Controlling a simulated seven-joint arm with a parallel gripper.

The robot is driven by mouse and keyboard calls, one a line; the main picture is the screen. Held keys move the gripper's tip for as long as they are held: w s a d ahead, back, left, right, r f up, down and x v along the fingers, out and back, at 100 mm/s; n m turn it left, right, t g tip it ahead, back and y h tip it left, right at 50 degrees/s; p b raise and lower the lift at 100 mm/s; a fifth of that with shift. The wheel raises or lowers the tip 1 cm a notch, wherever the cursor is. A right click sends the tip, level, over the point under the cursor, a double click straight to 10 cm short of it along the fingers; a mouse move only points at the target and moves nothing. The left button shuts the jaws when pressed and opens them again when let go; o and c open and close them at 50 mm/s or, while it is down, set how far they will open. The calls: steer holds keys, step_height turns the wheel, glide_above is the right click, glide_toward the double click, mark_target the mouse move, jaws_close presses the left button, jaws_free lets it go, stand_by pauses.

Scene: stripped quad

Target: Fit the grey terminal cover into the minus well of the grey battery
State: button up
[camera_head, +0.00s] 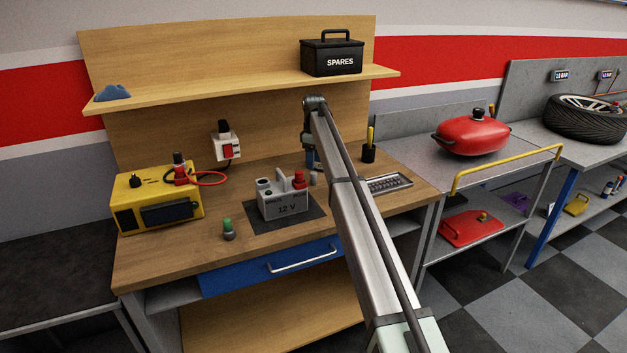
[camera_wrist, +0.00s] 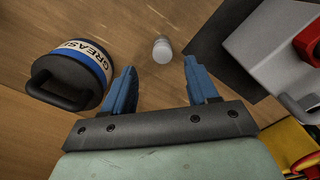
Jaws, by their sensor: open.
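The grey battery (camera_head: 283,207), marked 12 V, stands on a dark mat on the workbench. A red cover (camera_head: 299,180) is on its right end. A round opening shows on its top left. The small grey terminal cover (camera_head: 313,178) stands on the wood just right of the battery; in the wrist view the cover (camera_wrist: 162,51) appears upright beyond my fingertips, roughly centred between them. My gripper (camera_wrist: 160,78) is open and empty, its blue fingers either side of the line to the cover. In the head view my arm largely hides the gripper.
A grease tin (camera_wrist: 75,78) stands close left of my fingers; the battery (camera_wrist: 270,50) is at the right. A yellow charger (camera_head: 160,208), a green-topped piece (camera_head: 228,230), a pen cup (camera_head: 369,153) and a grey tray (camera_head: 390,184) share the bench.

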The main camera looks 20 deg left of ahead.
mark_target(314, 173)
steer(key=shift+s+d+f, duration=0.1)
steer(key=shift+f, duration=1.15)
steer(key=shift+s+d+f, duration=0.1)
steer(key=shift+f, duration=1.15)
jaws_close()
steer(key=shift+r, duration=0.1)
